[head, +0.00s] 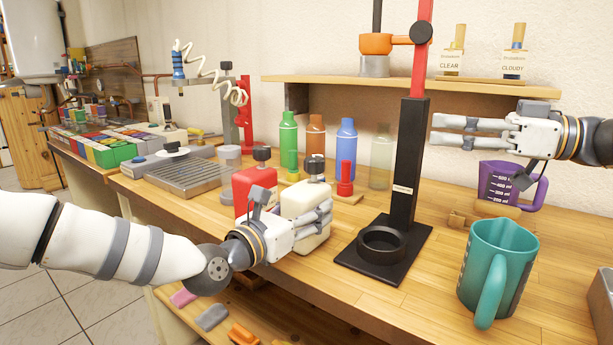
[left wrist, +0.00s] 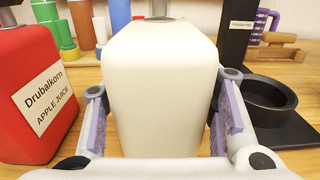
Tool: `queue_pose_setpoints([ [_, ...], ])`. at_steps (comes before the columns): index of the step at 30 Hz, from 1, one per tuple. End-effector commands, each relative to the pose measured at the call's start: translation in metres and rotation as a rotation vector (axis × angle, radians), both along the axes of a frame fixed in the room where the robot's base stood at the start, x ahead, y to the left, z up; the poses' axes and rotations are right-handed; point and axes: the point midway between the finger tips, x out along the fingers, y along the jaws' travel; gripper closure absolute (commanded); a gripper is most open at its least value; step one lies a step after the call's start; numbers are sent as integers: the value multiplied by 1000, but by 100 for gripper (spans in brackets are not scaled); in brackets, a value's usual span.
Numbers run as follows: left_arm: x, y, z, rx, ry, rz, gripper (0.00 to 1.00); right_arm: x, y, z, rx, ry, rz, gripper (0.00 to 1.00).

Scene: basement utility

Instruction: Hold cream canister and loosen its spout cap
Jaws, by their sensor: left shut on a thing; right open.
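The cream canister (head: 298,200) stands upright on the wooden bench, with a dark spout cap (head: 314,166) on top. In the left wrist view the canister (left wrist: 157,85) fills the middle, and its cap is mostly cut off by the top edge. My left gripper (head: 318,220) is shut on the canister, with one finger on each side of its body; the fingers also show in the left wrist view (left wrist: 160,120). My right gripper (head: 437,132) is open and empty, in the air to the right of the black stand, with its fingers pointing left.
A red canister (head: 246,190) labelled apple juice stands just left of the cream one. A black stand (head: 405,170) with a ring base is close on the right. A teal jug (head: 495,265) and a purple jug (head: 497,182) stand further right. Several bottles stand behind.

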Motion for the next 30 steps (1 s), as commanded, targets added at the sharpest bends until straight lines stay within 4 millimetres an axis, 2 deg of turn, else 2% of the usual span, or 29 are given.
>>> queue_pose_setpoints([
  [7, -1, -1, -1, 0, 3, -2, 95, 0, -1, 0, 0, 0, 0, 48],
  [8, -1, -1, -1, 0, 3, -2, 44, 0, -1, 0, 0, 0, 0, 48],
  [10, -1, -1, -1, 0, 2, -2, 28, 0, -1, 0, 0, 0, 0, 48],
  [11, -1, -1, -1, 0, 2, -2, 25, 0, -1, 0, 0, 0, 0, 48],
  [19, 0, 0, 0, 0, 1, -1, 25, 0, -1, 0, 0, 0, 0, 48],
  [22, -6, 5, 0, 0, 1, 0, 25, 0, -1, 0, 0, 0, 0, 48],
  [30, -62, 48, 0, -3, 3, 1, 25, 0, -1, 0, 0, 0, 0, 48],
])
